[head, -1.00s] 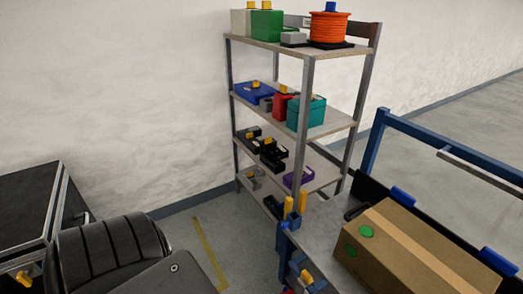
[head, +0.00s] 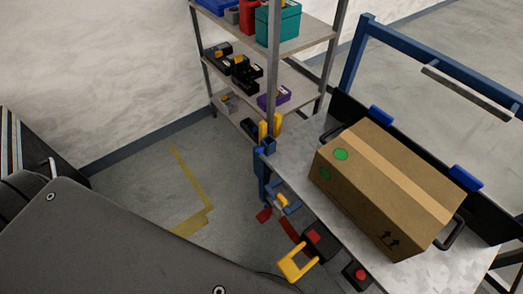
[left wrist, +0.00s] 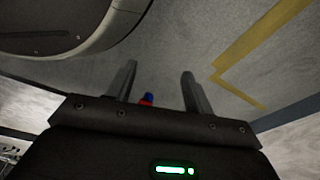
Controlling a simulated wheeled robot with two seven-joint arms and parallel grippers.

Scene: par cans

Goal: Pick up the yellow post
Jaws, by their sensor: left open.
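Two upright yellow posts stand close together at the near left corner of the cart, beside the shelf: a left one (head: 263,131) and a right one (head: 278,124). I cannot tell which one the task means. Their lower ends are partly hidden by the blue corner bracket. My left gripper (left wrist: 158,70) shows in the left wrist view with its two fingers apart and nothing between them. A small blue and red thing (left wrist: 147,99) shows beyond the fingers, low near the palm. My right gripper is not in view.
A cart (head: 290,155) with blue frame carries a cardboard box (head: 385,185). A yellow bracket (head: 297,262) and red and black parts hang at its near side. A metal shelf (head: 305,100) with boxes stands behind. Floor with a yellow line (head: 190,180) is clear on the left.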

